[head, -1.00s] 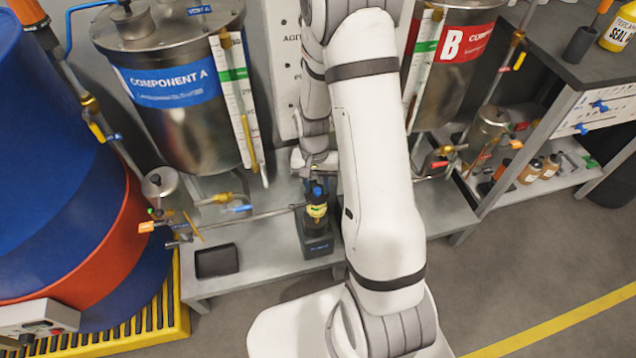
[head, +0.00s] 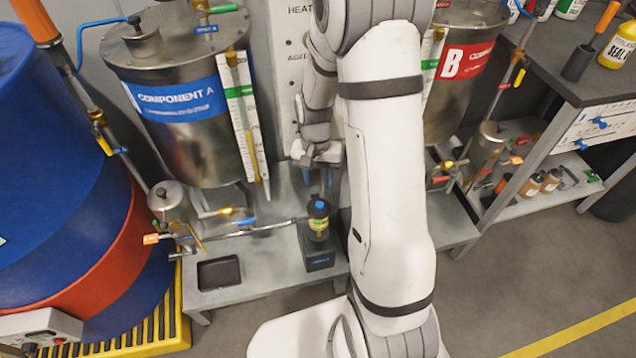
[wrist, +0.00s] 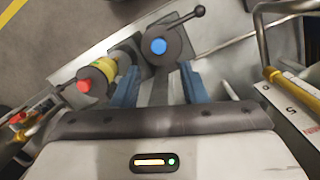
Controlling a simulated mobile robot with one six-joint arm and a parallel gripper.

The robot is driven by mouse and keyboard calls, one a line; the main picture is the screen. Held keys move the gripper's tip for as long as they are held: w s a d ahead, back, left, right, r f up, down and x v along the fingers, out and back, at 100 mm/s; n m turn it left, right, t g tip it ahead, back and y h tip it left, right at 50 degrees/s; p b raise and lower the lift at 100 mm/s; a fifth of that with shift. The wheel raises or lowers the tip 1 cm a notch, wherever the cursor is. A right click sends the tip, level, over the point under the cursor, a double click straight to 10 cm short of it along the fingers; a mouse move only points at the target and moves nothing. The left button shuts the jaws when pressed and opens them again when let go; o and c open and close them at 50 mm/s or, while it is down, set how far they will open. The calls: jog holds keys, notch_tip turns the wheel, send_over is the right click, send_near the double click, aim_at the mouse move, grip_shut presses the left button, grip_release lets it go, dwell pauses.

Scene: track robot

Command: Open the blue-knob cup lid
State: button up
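The cup with the blue knob stands on a dark base on the bench, with a yellow band around its body. Its blue knob (head: 318,204) is on top in the head view. In the wrist view the blue knob (wrist: 159,46) sits in the middle of a dark round lid, which appears to lie on the cup. My gripper (wrist: 159,88) has its two blue fingers apart with nothing clearly held between them. The knob is beyond the fingertips. In the head view my gripper (head: 328,180) is just above the knob; its fingers are small there.
A similar red-knob cup (wrist: 90,80) with a yellow band shows at left in the wrist view. A lever with a black ball (wrist: 198,11) is beside the blue knob. A black tray (head: 219,272) lies on the bench. The component A tank (head: 190,145) stands behind.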

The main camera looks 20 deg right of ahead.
dwell(0.4)
jog(key=s+a+r+n+t+p, duration=0.1)
jog(key=s+r+p, duration=0.3)
jog(key=r, duration=0.6)
jog(key=s+a+r+n+t+p, duration=0.1)
jog(key=s+r+p, duration=0.3)
jog(key=r, duration=0.7)
jog(key=s+a+r+n+t+p, duration=0.1)
jog(key=s+r+n+t+p, duration=0.1)
jog(key=s+r, duration=0.5)
notch_tip(320, 180, up, 4)
jog(key=shift+s+r+n+p, duration=0.25)
jog(key=shift+n+p, duration=0.45)
jog(key=shift+p, duration=0.5)
